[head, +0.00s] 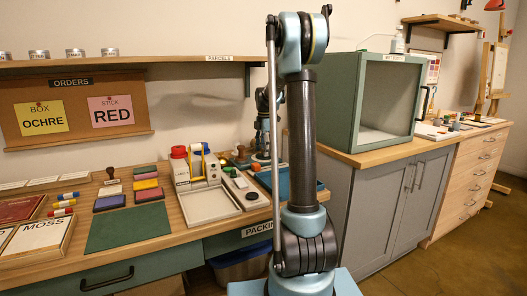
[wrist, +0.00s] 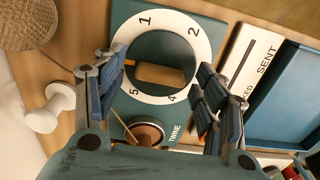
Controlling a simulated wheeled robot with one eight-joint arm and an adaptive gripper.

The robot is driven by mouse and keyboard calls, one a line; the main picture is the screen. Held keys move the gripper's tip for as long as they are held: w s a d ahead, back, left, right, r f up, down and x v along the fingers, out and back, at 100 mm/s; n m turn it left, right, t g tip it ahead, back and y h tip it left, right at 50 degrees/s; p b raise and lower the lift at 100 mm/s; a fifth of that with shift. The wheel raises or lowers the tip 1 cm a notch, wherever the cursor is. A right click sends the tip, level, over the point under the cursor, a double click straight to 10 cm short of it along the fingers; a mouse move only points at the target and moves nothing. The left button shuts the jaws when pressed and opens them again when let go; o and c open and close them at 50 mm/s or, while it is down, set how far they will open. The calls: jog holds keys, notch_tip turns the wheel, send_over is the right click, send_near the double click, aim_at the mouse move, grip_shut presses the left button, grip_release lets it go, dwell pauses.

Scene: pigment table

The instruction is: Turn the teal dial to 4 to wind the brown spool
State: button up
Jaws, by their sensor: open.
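In the wrist view, the teal dial (wrist: 160,50) lies inside a white ring (wrist: 118,53) on a teal plate. The numbers 1, 2, 4 and 5 show; 3 is not visible, and my right finger covers part of that side. A wooden bar (wrist: 160,74) crosses the dial; I cannot tell which number it marks. My gripper (wrist: 158,70) is open above the dial, with one finger to each side of the bar. I see no clear contact. The brown spool (wrist: 146,133) sits just below the ring, beside the label TWINE, partly covered by my gripper.
In the wrist view, a white spool-shaped piece (wrist: 48,109) and a woven round object (wrist: 28,22) lie left, and a blue tray (wrist: 285,100) lies right, beside a SENT label. In the head view, the table holds a green mat (head: 128,229), stamp pads and a pale tray (head: 212,207).

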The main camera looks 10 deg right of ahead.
jog(key=shift+c, duration=0.6)
jog(key=c, duration=0.9)
jog(key=shift+c, duration=0.2)
jog(key=shift+m, duration=0.3)
